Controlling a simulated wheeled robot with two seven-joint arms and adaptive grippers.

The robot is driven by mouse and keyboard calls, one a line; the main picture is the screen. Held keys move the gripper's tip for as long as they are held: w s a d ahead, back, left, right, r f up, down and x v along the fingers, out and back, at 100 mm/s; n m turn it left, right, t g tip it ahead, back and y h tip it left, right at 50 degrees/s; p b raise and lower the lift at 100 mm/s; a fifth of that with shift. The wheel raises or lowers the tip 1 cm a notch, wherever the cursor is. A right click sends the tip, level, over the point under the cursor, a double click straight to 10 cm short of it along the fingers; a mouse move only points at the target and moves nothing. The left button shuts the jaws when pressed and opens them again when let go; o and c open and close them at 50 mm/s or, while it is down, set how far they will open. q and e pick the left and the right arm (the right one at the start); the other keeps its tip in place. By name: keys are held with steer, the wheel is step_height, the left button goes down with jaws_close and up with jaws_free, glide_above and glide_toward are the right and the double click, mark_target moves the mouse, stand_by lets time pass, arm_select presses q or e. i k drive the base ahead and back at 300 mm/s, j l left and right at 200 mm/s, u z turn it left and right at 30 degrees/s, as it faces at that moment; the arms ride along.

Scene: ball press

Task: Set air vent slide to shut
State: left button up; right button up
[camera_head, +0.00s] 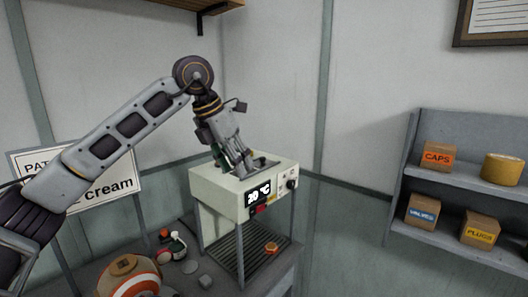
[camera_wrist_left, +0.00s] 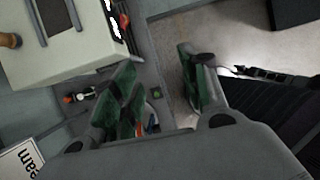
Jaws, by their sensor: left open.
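The press machine (camera_head: 222,187) is a cream box on legs with a lit "20 °C" display (camera_head: 258,193) on its front. Dark slots or rails (camera_head: 264,163) show on its top, partly behind my gripper. In the left wrist view, the machine's top (camera_wrist_left: 75,48) is at the upper left with two dark slots. I cannot tell which part is the air vent slide or how it is set. My left gripper (camera_head: 240,163) is above the machine's top in the head view, pointing down. In the left wrist view, its green-padded fingers (camera_wrist_left: 156,66) are apart and empty. My right gripper is out of view.
A red switch (camera_head: 260,209) and a dark knob (camera_head: 291,184) are on the machine's front. An orange piece (camera_head: 271,247) lies on the grille below. Small bottles (camera_head: 172,243) and a striped round object (camera_head: 130,277) are left of it. A shelf (camera_head: 440,235) with boxes stands right.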

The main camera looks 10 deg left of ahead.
mark_target(263, 163)
steer(key=i, duration=1.1)
